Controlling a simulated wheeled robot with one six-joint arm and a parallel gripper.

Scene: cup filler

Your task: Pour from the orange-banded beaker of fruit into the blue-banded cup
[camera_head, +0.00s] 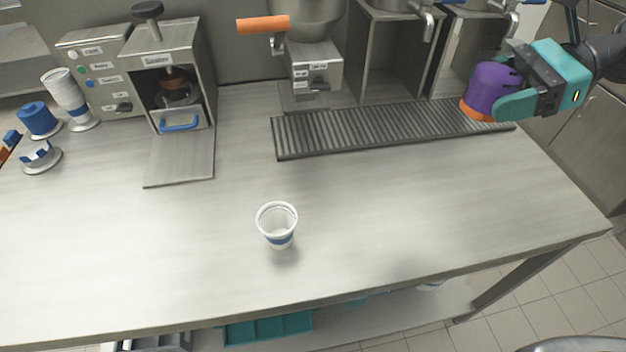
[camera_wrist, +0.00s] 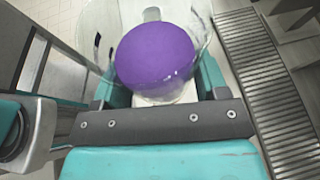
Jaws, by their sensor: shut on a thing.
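The beaker (camera_head: 490,88) is at the right end of the counter in the head view, with purple contents and an orange band at its bottom. My gripper (camera_head: 508,97) is shut on it from the right and holds it in front of the grille's right end. In the wrist view the beaker (camera_wrist: 160,55) shows clear walls around a smooth purple surface, between my gripper's fingers (camera_wrist: 160,88). The blue-banded cup (camera_head: 277,226) stands upright and alone near the counter's front middle. It is white and looks empty.
A slatted drip grille (camera_head: 390,129) runs along the back right under dispensers. A sealing machine (camera_head: 170,75) stands at the back left, with stacked cups (camera_head: 68,92) and a blue lid stack (camera_head: 38,119) beside it. The counter (camera_head: 400,210) between beaker and cup is clear.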

